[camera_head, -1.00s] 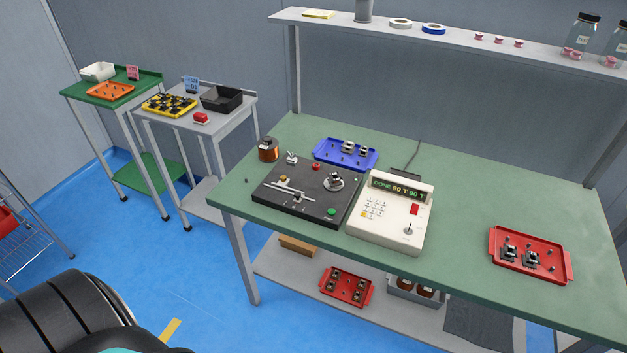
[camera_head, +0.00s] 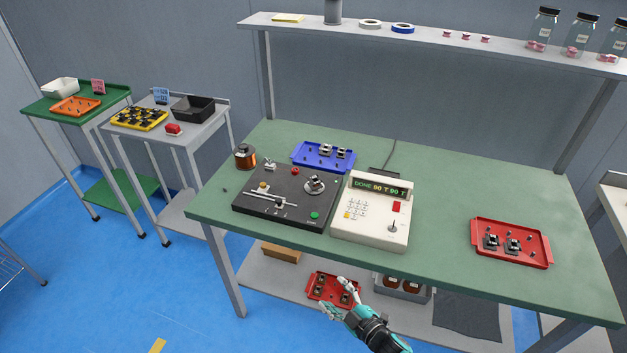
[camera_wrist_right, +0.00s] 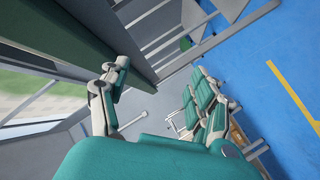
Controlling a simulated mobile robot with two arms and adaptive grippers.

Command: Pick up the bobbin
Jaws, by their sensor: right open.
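A small dark bobbin (camera_head: 316,182) sits on the round spindle plate of the black winder (camera_head: 283,207) on the green bench. More dark bobbins stand in the blue tray (camera_head: 312,157) behind it and in the red tray (camera_head: 527,249) at the right; I cannot tell from the frames which one is meant. My right gripper (camera_head: 336,297) is open and empty, in front of the bench's near edge and well short of the winder. Its parted fingers (camera_wrist_right: 158,88) also show in the right wrist view, with nothing between them. My left gripper is not in view.
A white counter box (camera_head: 372,225) showing "DONE 90 T 90 T" stands right of the winder. A copper wire spool (camera_head: 245,157) is at its back left. The green bench top (camera_head: 450,205) is clear between counter and red tray. A shelf (camera_head: 440,42) spans the back.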

